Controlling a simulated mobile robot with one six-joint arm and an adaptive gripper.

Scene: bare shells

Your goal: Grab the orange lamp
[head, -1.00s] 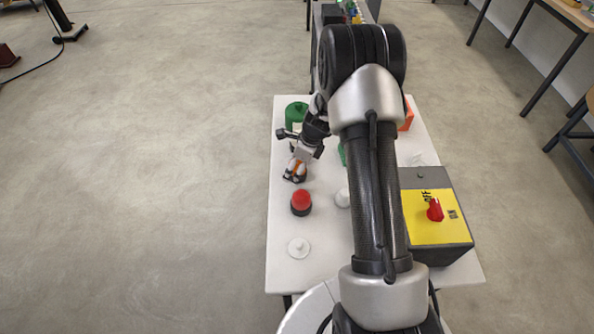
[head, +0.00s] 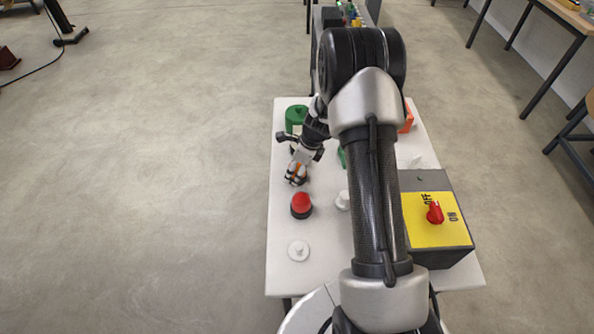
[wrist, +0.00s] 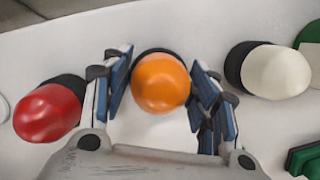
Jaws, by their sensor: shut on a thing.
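The orange lamp (wrist: 161,83) is a rounded orange dome on a dark base, in the middle of the wrist view. My gripper (wrist: 162,92) has its blue-padded fingers on either side of the dome and is shut on it. In the head view my gripper (head: 296,176) is at the left part of the white table, and only bits of the orange lamp (head: 299,168) show between the fingers. The lamp's underside is hidden, so I cannot tell whether it touches the table.
A red lamp (wrist: 47,112) and a white lamp (wrist: 272,70) stand close on either side. The white table (head: 325,268) also carries a green object (head: 295,114), a white disc (head: 298,251) and a yellow-topped switch box (head: 425,225). My arm hides the table's middle.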

